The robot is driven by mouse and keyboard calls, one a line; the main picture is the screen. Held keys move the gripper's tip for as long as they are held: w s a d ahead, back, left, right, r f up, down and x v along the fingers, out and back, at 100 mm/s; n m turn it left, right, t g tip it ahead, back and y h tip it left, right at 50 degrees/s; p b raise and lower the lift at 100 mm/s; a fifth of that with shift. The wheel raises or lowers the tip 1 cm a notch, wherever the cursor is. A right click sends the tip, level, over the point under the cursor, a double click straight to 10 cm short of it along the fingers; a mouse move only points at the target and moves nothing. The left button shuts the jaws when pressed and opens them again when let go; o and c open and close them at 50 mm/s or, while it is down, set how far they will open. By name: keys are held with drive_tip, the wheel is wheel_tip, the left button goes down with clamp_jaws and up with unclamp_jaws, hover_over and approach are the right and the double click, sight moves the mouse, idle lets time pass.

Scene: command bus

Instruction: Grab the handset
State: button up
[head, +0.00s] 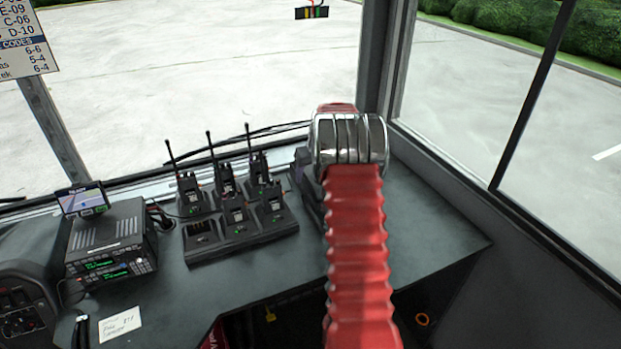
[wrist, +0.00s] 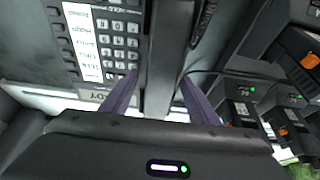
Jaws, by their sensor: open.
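The handset (wrist: 168,48) is a long dark grey bar in the top middle of the wrist view, lying along a desk phone (wrist: 100,42) with a keypad and a white label strip. My gripper (wrist: 160,79) is open, its two purple fingers standing one on each side of the handset. A gap shows between the right finger and the handset; whether the left finger touches it I cannot tell.
A charger rack (head: 240,238) with several upright radios stands left of my arm; its radios (wrist: 243,108) show close at the right of the wrist view. A radio unit (head: 110,240) and a paper note (head: 120,324) are further left. Windows border the counter (head: 425,225).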

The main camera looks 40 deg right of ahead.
sight(310, 172)
drive_tip(key=shift+f, duration=0.15)
drive_tip(key=shift+c, duration=0.3)
drive_tip(key=c, duration=1.2)
wheel_tip(310, 172, up, 11)
drive_tip(key=shift+f, duration=0.2)
idle(0.3)
